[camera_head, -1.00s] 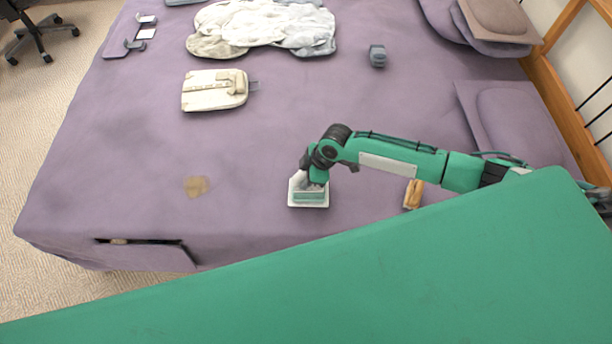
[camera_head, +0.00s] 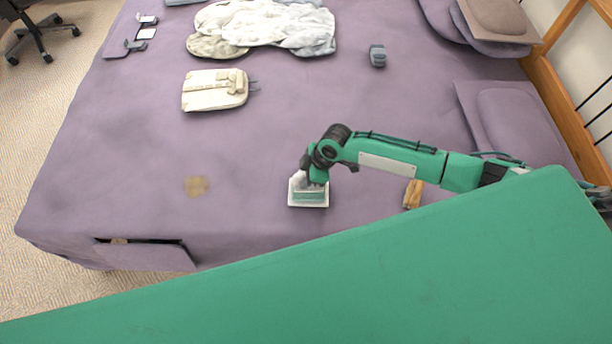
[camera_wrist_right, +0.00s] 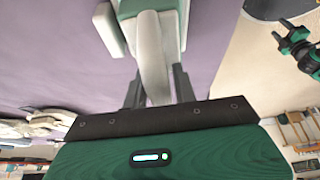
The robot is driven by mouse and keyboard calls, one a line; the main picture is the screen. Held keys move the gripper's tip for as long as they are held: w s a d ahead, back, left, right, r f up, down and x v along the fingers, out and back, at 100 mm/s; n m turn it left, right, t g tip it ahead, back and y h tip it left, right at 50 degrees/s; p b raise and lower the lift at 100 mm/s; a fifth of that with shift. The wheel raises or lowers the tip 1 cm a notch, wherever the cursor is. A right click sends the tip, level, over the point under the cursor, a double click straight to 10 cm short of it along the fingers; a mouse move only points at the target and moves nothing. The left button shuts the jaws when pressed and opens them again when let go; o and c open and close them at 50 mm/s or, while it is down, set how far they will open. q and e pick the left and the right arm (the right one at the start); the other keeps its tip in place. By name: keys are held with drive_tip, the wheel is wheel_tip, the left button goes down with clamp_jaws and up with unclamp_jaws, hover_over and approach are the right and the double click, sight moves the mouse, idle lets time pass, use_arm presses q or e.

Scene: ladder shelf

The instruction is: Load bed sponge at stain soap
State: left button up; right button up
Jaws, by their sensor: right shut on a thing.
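My right gripper (camera_head: 315,180) reaches down to a white, square-edged thing with a green face (camera_head: 309,197) on the bed. In the right wrist view, the dark fingers (camera_wrist_right: 158,85) are shut on a white curved handle (camera_wrist_right: 152,55), with green and white surfaces around it. I take the handle to be the sponge's. I cannot tell where the sponge ends and a soap dish might begin. A brown stain (camera_head: 196,186) lies on the purple bed (camera_head: 130,200), left of the gripper. A green and black part in the right wrist view (camera_wrist_right: 298,45) may be my left gripper.
A tan block (camera_head: 413,194) lies right of the gripper, under my forearm. A cream bag (camera_head: 215,90), crumpled cloth (camera_head: 265,25) and small grey item (camera_head: 377,56) lie farther back. A slot (camera_head: 140,243) opens in the bed's front side. Bed between stain and gripper is clear.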

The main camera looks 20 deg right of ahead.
sight(304, 174)
drive_tip(key=shift+r+p, duration=0.65)
drive_tip(key=shift+r, duration=0.2)
wheel_tip(304, 174, up, 2)
drive_tip(key=shift+r+p, duration=0.1)
drive_tip(key=shift+p, duration=0.85)
drive_tip(key=shift+r+p, duration=0.3)
drive_tip(key=shift+p, duration=0.05)
drive_tip(key=shift+r+p, duration=0.6)
drive_tip(key=shift+r, duration=0.05)
drive_tip(key=shift+r+p, duration=0.55)
drive_tip(key=shift+r, duration=0.05)
